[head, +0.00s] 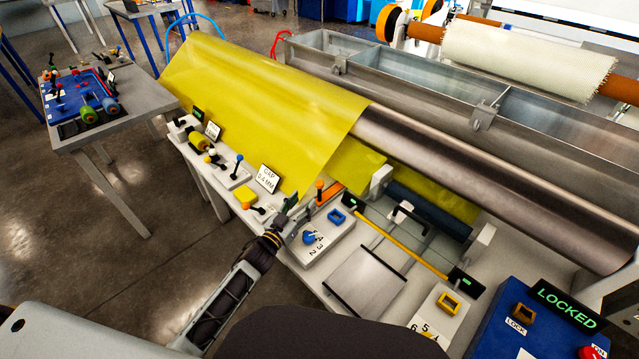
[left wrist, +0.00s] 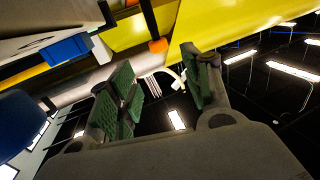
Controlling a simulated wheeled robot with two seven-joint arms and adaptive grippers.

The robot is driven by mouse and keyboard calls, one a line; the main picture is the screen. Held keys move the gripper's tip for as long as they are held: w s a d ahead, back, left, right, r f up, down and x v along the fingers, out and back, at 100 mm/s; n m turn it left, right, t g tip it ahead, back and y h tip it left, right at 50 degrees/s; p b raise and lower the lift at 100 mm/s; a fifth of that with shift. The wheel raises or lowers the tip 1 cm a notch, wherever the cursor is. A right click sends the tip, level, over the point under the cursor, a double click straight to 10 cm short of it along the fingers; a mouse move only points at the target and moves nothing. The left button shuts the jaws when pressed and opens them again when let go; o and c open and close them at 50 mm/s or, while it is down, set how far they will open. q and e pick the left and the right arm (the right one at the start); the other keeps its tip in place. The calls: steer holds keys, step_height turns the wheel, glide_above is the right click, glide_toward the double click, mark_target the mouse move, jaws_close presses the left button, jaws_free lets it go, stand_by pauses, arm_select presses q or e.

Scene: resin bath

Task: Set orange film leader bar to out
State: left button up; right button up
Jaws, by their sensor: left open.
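An orange bar (head: 329,193) lies by the lower edge of the yellow film (head: 265,100), at the middle of the machine's front. A dark stick with an orange knob (head: 319,184) stands at its left end. The orange knob also shows in the left wrist view (left wrist: 158,46), beyond the fingers. My left gripper (head: 291,205) is just left of and nearer than the orange knob, apart from it. It is open, with nothing between its green-padded fingers in the left wrist view (left wrist: 158,85). My right gripper is not in view.
A blue knob (head: 309,237) on a numbered plate and a blue square ring (head: 336,216) sit right of the left gripper. A "GAP 0.4 MM" sign (head: 268,178) stands to its left. A blue box with a "LOCKED" display (head: 567,304) is at right.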

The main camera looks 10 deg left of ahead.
mark_target(317, 186)
arm_select(q)
steer(key=shift+x, duration=5.7)
jaws_close()
